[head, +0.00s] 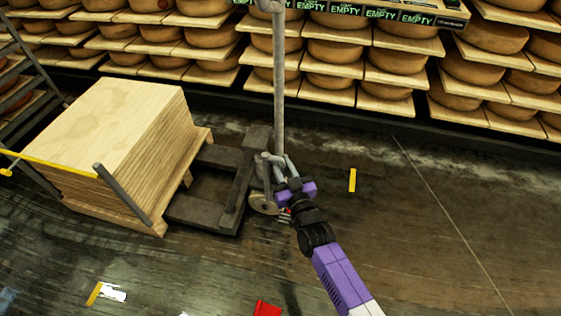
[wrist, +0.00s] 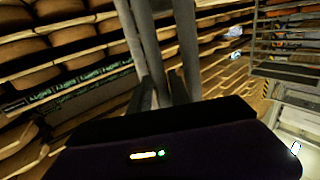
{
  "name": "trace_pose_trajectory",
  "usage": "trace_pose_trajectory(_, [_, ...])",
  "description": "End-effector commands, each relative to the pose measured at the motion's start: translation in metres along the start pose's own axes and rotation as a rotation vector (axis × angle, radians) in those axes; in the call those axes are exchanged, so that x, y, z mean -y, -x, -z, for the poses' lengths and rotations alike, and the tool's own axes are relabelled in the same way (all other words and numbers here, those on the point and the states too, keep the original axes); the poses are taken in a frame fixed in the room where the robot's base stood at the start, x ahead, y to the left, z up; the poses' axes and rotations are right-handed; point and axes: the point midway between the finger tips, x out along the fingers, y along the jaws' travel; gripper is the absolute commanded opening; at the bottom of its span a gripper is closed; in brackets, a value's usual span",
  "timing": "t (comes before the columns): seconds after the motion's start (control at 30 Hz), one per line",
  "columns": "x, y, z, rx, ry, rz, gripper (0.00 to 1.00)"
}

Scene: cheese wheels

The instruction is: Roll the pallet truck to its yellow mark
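The grey pallet truck (head: 237,190) stands on the dark floor left of centre in the head view, with its tall handle pole (head: 279,80) upright. A wooden pallet with a tall stack of boards (head: 120,125) sits at its left end. My gripper (head: 277,162) is at the lower part of the pole. In the wrist view, grey bars rise just beyond my gripper's fingers (wrist: 162,92). Whether the fingers are closed on the pole cannot be told. A short yellow mark (head: 352,180) lies on the floor right of the truck. Another yellow strip (head: 94,294) lies at the lower left.
Shelves of cheese wheels (head: 335,52) line the back, with a row of "EMPTY" labels (head: 380,13) above. A yellow-topped rail (head: 50,160) borders the board stack. A red object (head: 267,309) lies at the bottom edge. The floor (head: 430,220) on the right is clear.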

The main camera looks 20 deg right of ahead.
Motion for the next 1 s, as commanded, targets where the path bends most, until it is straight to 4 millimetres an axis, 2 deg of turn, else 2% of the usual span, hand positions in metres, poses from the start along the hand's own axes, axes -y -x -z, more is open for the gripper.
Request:
trace_pose_trajectory(0.3, [0.002, 0.051, 0.002, 0.002, 0.000, 0.003, 0.23])
trace_pose_trajectory(0.43, [0.002, 0.065, 0.001, 0.000, 0.000, 0.004, 0.23])
trace_pose_trajectory(0.6, [0.003, 0.072, 0.001, -0.001, 0.000, 0.004, 0.23])
trace_pose_trajectory(1.0, [0.002, 0.072, 0.001, -0.001, 0.000, 0.004, 0.23])
